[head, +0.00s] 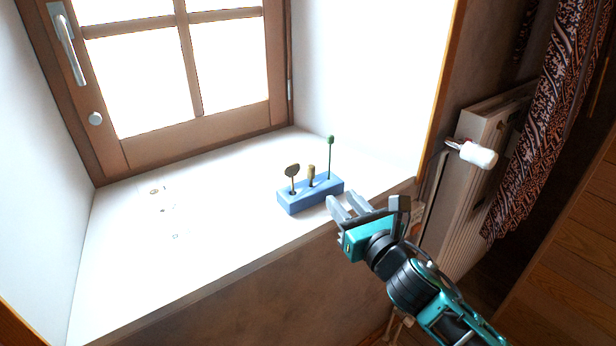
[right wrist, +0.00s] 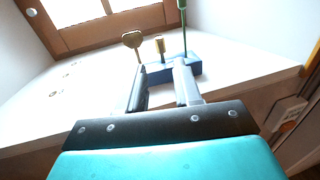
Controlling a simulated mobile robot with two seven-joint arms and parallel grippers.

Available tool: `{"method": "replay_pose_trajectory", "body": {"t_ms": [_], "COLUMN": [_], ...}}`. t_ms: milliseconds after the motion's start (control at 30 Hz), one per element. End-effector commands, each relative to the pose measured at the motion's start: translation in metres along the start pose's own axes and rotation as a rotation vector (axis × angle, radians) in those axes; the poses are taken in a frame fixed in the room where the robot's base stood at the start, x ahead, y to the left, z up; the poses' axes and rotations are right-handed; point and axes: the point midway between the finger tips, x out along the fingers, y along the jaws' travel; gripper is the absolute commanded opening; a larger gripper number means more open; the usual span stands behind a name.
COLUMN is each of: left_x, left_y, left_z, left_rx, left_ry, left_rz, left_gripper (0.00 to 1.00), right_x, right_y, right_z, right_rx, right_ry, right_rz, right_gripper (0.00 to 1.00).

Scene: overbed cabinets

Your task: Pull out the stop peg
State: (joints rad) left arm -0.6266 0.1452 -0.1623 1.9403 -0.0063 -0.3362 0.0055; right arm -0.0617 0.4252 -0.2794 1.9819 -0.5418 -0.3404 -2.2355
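A blue block (head: 312,196) stands on the white window sill near its front edge, with three upright pieces in it. These are a brown flat-headed piece (head: 292,171), a short tan peg (head: 311,174) in the middle and a tall thin green-headed pin (head: 331,155). I cannot tell for certain which is the stop peg. In the right wrist view the block (right wrist: 188,70) lies just beyond my fingertips. My right gripper (head: 343,200) is open and empty at the block's front right; its parted fingers also show in the right wrist view (right wrist: 162,70). My left gripper is out of view.
The sill (head: 205,240) is mostly clear, with small marks or bits at left. A wooden-framed window (head: 190,60) stands behind. A radiator (head: 475,190) with a white valve (head: 478,155) and a patterned curtain (head: 550,110) are at right.

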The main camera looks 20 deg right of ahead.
Motion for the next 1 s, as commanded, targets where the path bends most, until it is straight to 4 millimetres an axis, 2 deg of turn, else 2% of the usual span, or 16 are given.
{"method": "replay_pose_trajectory", "body": {"t_ms": [300, 600, 833, 1000], "left_x": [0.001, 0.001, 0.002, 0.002], "left_y": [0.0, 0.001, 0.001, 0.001], "left_z": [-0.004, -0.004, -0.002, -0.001], "left_rx": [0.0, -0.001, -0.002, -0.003], "left_ry": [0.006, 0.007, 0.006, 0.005], "left_rz": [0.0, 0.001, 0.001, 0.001], "left_gripper": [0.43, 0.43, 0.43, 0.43], "right_x": [0.055, 0.076, 0.107, 0.121], "right_y": [0.001, 0.001, 0.004, 0.004], "right_z": [0.001, -0.001, -0.004, -0.005], "right_rx": [0.005, 0.006, 0.006, 0.005], "right_ry": [-0.002, 0.0, -0.001, 0.0], "right_rz": [-0.001, 0.0, -0.001, 0.0], "right_gripper": [0.34, 0.34, 0.34, 0.34]}}
